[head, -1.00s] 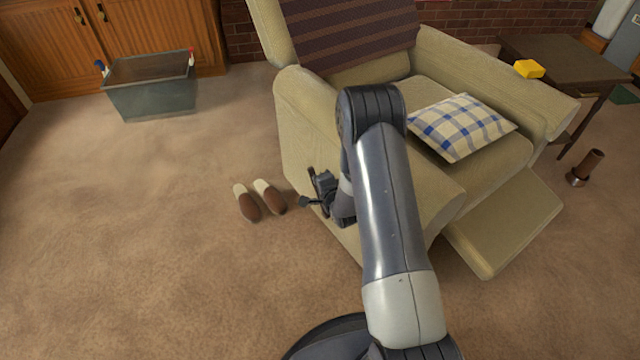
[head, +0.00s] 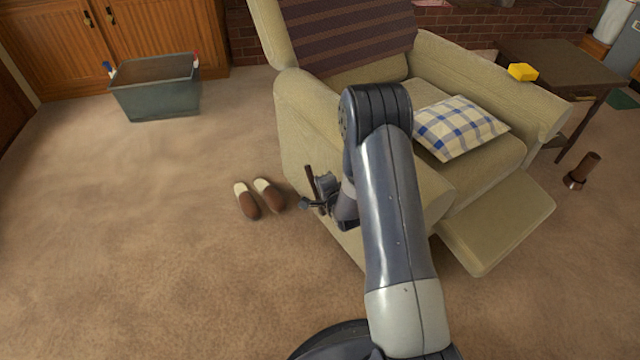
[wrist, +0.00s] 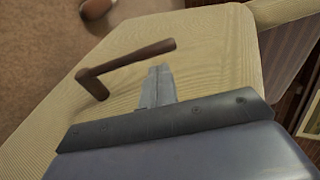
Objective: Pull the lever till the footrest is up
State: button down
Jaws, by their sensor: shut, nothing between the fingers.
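The brown lever (head: 312,183) is on the left side of the beige recliner (head: 300,125). In the wrist view the lever (wrist: 130,62) has a long handle and a short bent arm at its left end. My gripper (head: 306,204) is beside the lever, low at the chair's side. In the wrist view my gripper's fingertips (wrist: 160,70) are together and empty, just below the handle's right part. I cannot tell if they touch it. The footrest (head: 497,225) sticks out from the chair's front, slanting downward.
A checked cushion (head: 460,127) lies on the seat. Brown slippers (head: 259,199) lie on the carpet left of my gripper. A grey bin (head: 157,98) stands at the back left. A side table (head: 560,65) with a yellow block (head: 522,72) stands right. The left carpet is mostly clear.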

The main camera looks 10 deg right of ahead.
jog(key=p+v, duration=0.1)
jog(key=v, duration=0.7)
jog(key=shift+r+p, duration=0.35)
jog(key=shift+r, duration=0.05)
